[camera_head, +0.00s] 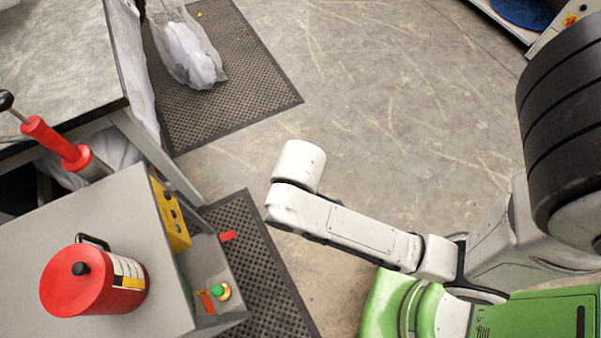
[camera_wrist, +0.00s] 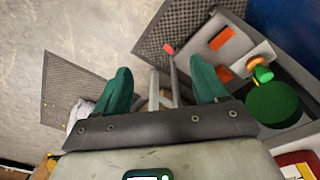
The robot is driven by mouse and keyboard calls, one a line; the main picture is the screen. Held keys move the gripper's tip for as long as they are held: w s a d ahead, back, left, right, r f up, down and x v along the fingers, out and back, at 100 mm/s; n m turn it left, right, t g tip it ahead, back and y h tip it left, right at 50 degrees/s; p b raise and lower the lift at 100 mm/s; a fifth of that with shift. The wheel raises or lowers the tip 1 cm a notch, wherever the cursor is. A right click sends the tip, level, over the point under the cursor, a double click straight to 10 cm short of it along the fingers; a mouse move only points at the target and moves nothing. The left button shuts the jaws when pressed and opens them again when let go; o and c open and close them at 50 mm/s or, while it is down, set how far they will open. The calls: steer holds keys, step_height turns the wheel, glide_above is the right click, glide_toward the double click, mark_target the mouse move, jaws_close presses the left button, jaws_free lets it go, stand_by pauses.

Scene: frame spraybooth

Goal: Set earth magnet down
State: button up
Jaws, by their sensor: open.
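My gripper (camera_wrist: 159,80) shows in the wrist view with its two green fingers wide apart and nothing clearly held between them. In the head view the gripper is hidden under my white wrist. I cannot tell for sure which thing is the earth magnet. On that shelf are a green-topped piece (camera_head: 220,291) and a flat orange piece (camera_head: 206,302). The wrist view also shows a dark green round thing (camera_wrist: 272,104).
A grey cabinet (camera_head: 60,240) bears a red can (camera_head: 75,285) with a black knob. A worktable (camera_head: 60,50) stands at upper left, with a red-handled tool (camera_head: 50,140) near its edge. Dark mats (camera_head: 225,60) lie on the floor. The floor at centre is clear.

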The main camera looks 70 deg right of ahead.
steer(key=s+d, duration=0.1)
steer(key=s+d+m, duration=0.1)
steer(key=s, duration=0.1)
steer(key=s+d+r+m, duration=0.1)
steer(key=shift+s, duration=0.15)
stand_by(1.0)
